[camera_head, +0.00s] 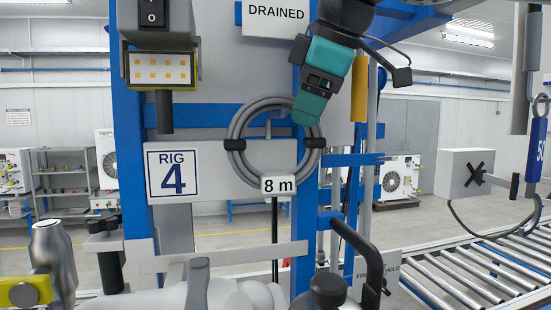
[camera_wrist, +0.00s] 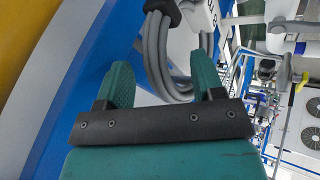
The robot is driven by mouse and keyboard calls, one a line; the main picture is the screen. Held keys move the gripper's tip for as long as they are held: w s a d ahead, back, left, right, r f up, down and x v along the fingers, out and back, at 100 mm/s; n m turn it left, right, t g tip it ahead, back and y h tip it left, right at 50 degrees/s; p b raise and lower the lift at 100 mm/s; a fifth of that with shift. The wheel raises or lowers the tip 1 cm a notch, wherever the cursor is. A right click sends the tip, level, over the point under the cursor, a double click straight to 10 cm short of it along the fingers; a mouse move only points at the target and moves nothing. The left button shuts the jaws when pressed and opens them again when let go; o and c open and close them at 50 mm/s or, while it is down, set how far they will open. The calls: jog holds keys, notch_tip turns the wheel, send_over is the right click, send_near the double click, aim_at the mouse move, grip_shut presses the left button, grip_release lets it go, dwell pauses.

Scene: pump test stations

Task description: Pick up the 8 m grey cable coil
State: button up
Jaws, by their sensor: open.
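The grey cable coil (camera_head: 245,177) hangs on a hook on the rig's front, with black straps at both sides and a white "8 m" tag (camera_head: 277,185) at its bottom. My teal gripper (camera_head: 308,112) comes from the upper right and overlaps the coil's upper right part in the head view. In the wrist view my gripper (camera_wrist: 163,78) is open, its two fingers spread. The coil's grey strands (camera_wrist: 155,50) show in the gap between the fingers. I cannot tell whether they lie between the fingertips or beyond them. I see no grip on the coil.
A blue frame post (camera_head: 130,150) stands left of the coil, beside a "RIG 4" sign (camera_head: 172,174). A yellow cylinder (camera_head: 359,88) hangs close right of my gripper. A black curved handle (camera_head: 372,260) rises below right. A roller conveyor (camera_head: 470,275) lies at the right.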

jog(key=shift+x, duration=0.85)
jog(key=shift+c, duration=0.3)
grip_shut()
jog(key=shift+r, duration=0.2)
